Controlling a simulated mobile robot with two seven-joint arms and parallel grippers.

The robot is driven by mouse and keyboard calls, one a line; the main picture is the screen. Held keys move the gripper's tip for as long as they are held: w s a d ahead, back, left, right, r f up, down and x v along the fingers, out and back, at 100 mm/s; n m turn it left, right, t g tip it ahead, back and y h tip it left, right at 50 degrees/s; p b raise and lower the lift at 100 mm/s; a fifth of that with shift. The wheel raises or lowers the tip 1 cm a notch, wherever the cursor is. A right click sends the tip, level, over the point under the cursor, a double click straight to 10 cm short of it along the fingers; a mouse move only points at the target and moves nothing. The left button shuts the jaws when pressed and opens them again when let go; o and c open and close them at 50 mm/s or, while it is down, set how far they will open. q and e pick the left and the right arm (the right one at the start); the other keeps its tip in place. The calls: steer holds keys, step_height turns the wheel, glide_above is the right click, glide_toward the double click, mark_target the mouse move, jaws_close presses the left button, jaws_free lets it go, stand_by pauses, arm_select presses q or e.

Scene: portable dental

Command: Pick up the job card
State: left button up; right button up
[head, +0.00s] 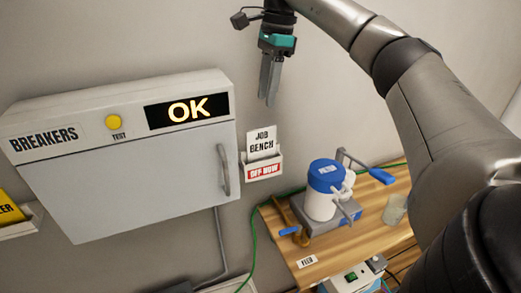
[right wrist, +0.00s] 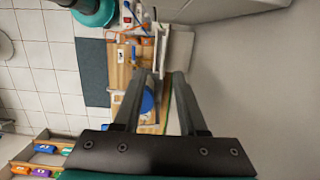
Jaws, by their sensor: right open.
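The job card (head: 262,141) is a white card printed "JOB BENCH". It stands upright in a small white wall holder (head: 263,168) with a red "OFF NOW" label, just right of the breaker box. My right gripper (head: 269,104) is above the card, fingers pointing down, apart from it. In the right wrist view its two fingers (right wrist: 158,75) stand apart with nothing visibly held between them. I cannot make out the card in that view. My left gripper is not in view.
The grey breaker box (head: 130,175) with a handle and lit "OK" display is left of the card. A wooden bench (head: 310,250) at lower right holds a blue-lidded white container (head: 322,200). A green cable runs below the holder.

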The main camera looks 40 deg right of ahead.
mark_target(263, 129)
steer(key=f, duration=0.8)
steer(key=shift+w+a+f+p, duration=0.1)
steer(key=shift+w+a+p, duration=0.15)
steer(key=shift+w+p, duration=0.1)
steer(key=shift+f, duration=0.25)
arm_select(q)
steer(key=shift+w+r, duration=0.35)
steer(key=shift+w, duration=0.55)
arm_select(e)
steer(key=shift+c, duration=0.2)
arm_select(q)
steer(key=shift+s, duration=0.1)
arm_select(e)
jaws_close()
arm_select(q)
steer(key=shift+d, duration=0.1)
